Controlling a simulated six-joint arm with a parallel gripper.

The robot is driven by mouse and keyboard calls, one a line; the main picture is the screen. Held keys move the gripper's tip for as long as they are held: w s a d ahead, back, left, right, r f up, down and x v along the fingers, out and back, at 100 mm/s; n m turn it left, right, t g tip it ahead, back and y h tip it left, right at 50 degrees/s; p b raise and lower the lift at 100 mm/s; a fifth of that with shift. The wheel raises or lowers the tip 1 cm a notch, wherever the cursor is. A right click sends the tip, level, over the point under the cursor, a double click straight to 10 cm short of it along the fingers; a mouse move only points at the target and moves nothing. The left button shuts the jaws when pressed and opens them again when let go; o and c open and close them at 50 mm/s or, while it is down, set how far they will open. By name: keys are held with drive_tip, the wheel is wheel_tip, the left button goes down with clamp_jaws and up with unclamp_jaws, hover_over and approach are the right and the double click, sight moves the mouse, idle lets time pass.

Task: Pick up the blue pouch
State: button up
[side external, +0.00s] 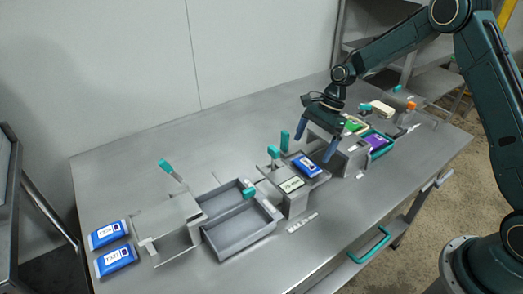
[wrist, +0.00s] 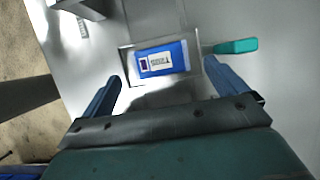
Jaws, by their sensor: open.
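A blue pouch (side external: 307,165) with a white label lies flat in a small grey metal holder near the middle of the bench. It also shows in the wrist view (wrist: 181,55), ahead of my fingers. My gripper (side external: 315,145) is open, with its blue fingers spread on either side of the pouch's line and nothing between them. In the wrist view my gripper (wrist: 162,82) is apart from the pouch. Two more blue pouches, one behind (side external: 108,234) and one in front (side external: 116,259), lie at the left end of the bench.
Teal handles stand around the holder, one (side external: 285,141) just behind it and one in the wrist view (wrist: 235,46). Grey trays (side external: 242,232) lie left of it. A purple pack (side external: 378,143) sits to the right. The bench's back left is clear.

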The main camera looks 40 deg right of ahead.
sight(305, 163)
drive_tip(key=shift+a+f, duration=0.1)
drive_tip(key=shift+f, duration=0.3)
drive_tip(key=shift+x, duration=2.6)
drive_tip(key=shift+s, duration=0.15)
drive_tip(key=c, duration=0.8)
